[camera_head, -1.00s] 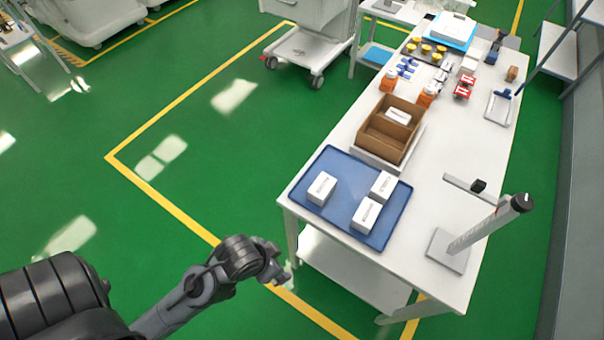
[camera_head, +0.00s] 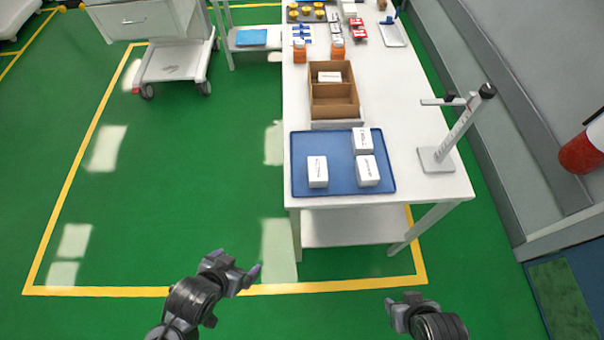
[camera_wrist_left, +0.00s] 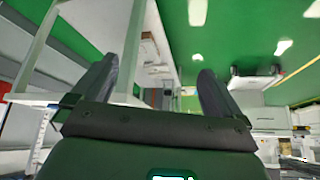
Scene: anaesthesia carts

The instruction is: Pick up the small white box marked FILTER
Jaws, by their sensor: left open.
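Three small white boxes with dark print lie on a blue tray (camera_head: 335,141) at the table's near end: one at left (camera_head: 317,172), one at back right (camera_head: 362,141), one at front right (camera_head: 367,171). Another white box (camera_head: 330,77) lies in the far compartment of a brown open carton (camera_head: 334,108). The print is too small to tell which is marked FILTER. My left gripper (camera_head: 240,268) is open and empty, short of the table; its spread fingers show in the left wrist view (camera_wrist_left: 155,85). My right gripper (camera_head: 398,308) is at the bottom, its jaws unclear.
The white table (camera_head: 405,183) has a lower shelf (camera_head: 345,226). A stand with a post (camera_head: 462,130) rises on its right side. Orange-labelled bottles (camera_head: 299,51) and other supplies stand farther back. A cart (camera_head: 172,62) is at back left. Green floor lies open before the table.

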